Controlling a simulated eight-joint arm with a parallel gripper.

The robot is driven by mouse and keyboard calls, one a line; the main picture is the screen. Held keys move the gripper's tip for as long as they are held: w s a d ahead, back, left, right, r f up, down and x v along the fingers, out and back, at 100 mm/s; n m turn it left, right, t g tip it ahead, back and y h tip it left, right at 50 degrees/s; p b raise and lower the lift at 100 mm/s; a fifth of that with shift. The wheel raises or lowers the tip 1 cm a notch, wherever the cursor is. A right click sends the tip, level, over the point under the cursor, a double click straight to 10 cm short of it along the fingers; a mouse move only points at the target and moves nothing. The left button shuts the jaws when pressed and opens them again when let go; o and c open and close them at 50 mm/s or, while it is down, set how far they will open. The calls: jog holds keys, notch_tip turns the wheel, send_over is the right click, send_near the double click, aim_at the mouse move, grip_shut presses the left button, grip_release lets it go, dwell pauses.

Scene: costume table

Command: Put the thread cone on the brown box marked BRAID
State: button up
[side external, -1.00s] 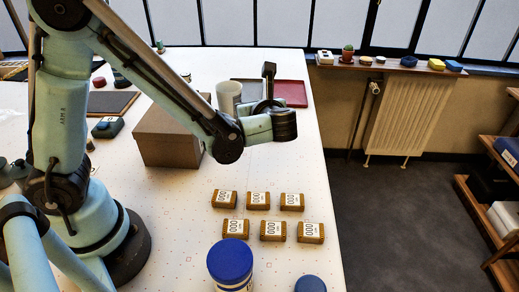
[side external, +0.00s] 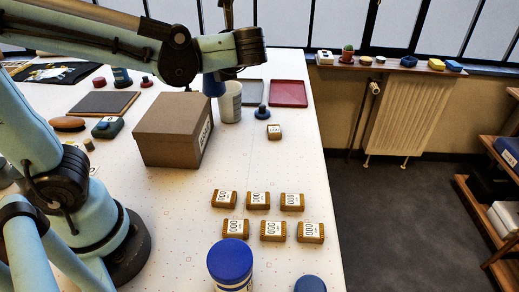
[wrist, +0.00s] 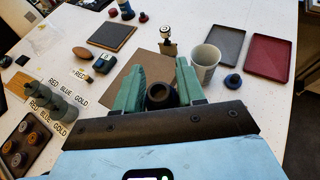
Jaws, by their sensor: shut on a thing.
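My gripper (wrist: 160,88) has green fingers in the wrist view. It is shut on the thread cone (wrist: 159,98), a dark piece with a round hole at its upper end. In the side external view a dark blue part (side external: 213,86), seemingly the cone, hangs below my arm, which hides the fingers there. The brown box (side external: 167,143) stands closed on the white table, with a label on its right side too slanted to read. Its brown top (wrist: 126,88) shows below and beyond the gripper in the wrist view. The cone appears raised above the box's level, near its back right.
A whitish cup (side external: 231,103) stands just behind the box, close to the cone. A grey tray (wrist: 218,49) and a red tray (side external: 288,93) lie farther back. Several small labelled brown blocks (side external: 258,200) and a blue-lidded jar (side external: 230,262) are in front.

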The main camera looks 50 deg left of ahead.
notch_tip(320, 180, up, 2)
jog(key=s+a, duration=0.3)
send_over(172, 107)
notch_tip(172, 107, down, 7)
jog(key=shift+d+f+n+g, duration=0.1)
jog(key=shift+f+n+g, duration=0.25)
jog(key=shift+f, duration=1.55)
jog(key=shift+f, duration=0.1)
jog(key=o, duration=1.1)
